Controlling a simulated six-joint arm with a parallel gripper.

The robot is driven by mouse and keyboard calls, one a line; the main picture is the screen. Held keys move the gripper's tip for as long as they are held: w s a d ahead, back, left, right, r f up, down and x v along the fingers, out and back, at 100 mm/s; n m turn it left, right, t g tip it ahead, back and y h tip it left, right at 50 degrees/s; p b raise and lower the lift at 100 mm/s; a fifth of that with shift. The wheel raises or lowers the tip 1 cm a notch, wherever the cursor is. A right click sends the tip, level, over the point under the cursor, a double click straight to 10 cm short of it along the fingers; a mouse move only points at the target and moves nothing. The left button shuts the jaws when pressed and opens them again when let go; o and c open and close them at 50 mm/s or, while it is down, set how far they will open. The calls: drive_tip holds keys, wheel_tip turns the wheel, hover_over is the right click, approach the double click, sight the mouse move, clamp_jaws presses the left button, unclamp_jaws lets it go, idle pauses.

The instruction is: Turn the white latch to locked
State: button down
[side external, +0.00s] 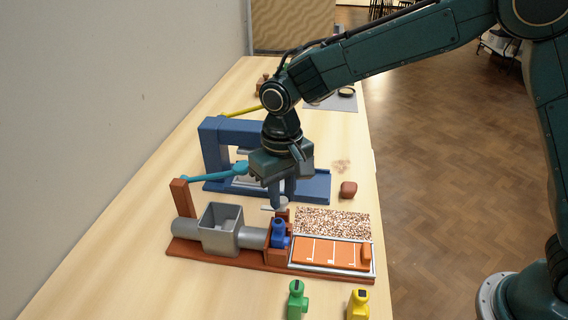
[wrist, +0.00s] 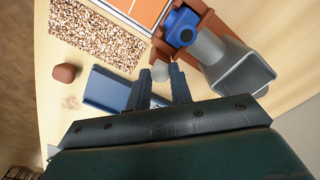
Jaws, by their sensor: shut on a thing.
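The white latch (wrist: 160,71) shows as a small pale round piece between my fingertips in the wrist view. In the side view its pale end (side external: 267,208) sticks out left of my fingers, by the reddish-brown upright of the extruder-like device. My gripper (side external: 279,203) points down and is shut on the latch; it also shows in the wrist view (wrist: 160,80). My fingers hide part of the latch, and I cannot tell which way it is turned. A blue knob-like piece (side external: 279,233) sits just in front of it, also in the wrist view (wrist: 182,27).
A blue frame (side external: 213,150) with a teal lever (side external: 215,173) stands behind. A brown block (side external: 349,189) lies right. Green (side external: 297,299) and yellow (side external: 358,304) pieces stand in front.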

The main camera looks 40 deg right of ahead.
drive_tip(key=shift+n, duration=0.4)
drive_tip(key=n, duration=0.3)
drive_tip(key=shift+n, duration=0.3)
drive_tip(key=n, duration=1.3)
drive_tip(key=shift+r, duration=0.1)
drive_tip(key=shift+n, duration=0.3)
drive_tip(key=c, duration=1.3)
unclamp_jaws()
drive_tip(key=shift+o, duration=0.2)
